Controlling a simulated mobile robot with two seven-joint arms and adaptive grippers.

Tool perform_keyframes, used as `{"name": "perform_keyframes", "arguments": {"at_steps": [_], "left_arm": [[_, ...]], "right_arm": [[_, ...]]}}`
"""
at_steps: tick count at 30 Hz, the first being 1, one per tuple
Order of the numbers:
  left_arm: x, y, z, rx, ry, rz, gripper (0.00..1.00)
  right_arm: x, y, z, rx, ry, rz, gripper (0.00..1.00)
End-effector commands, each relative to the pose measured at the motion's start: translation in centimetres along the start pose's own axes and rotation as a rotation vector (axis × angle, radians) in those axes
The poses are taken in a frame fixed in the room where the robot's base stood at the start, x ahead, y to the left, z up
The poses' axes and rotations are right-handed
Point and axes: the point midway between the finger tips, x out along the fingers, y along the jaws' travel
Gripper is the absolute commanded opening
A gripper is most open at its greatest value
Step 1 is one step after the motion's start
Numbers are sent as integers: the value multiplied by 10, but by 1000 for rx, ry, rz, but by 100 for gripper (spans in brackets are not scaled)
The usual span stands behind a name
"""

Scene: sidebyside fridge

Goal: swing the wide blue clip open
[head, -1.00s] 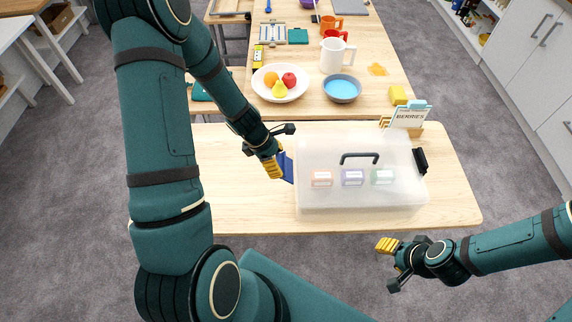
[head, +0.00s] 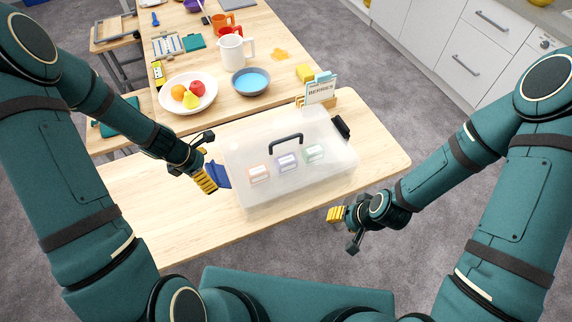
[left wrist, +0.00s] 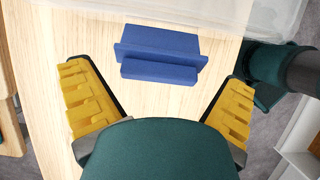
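The wide blue clip (head: 219,175) sticks out from the left end of a translucent lidded box (head: 300,190) on the wooden table. In the left wrist view the clip (left wrist: 160,55) lies ahead of my left gripper (left wrist: 160,100), between the lines of its two spread yellow fingers. That gripper is open, with nothing between the fingertips. In the head view my left gripper (head: 208,180) is close beside the clip; whether it touches is unclear. My right gripper (head: 337,214) hangs in front of the box, clear of it; its finger gap is not clearly seen.
The box has a dark handle (head: 286,138) and a black clip (head: 341,126) at its right end. A card stand (head: 320,90) is behind it. A fruit plate (head: 188,95), blue bowl (head: 250,82) and white pitcher (head: 232,52) are farther back. The front left tabletop is bare.

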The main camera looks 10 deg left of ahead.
Motion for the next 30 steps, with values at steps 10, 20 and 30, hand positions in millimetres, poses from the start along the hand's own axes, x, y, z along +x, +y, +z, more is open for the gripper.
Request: {"name": "perform_keyframes", "arguments": {"at_steps": [10, 20, 30], "left_arm": [[-25, 0, 1, -2, 1, 2, 100], [-53, 0, 0, 1, 0, 2, 100], [-71, 0, 0, -1, 0, 1, 100]], "right_arm": [[-18, -7, -2, 0, 0, 0, 47], [-27, -10, -4, 0, 0, 0, 47], [-26, -10, -4, 0, 0, 0, 47]]}}
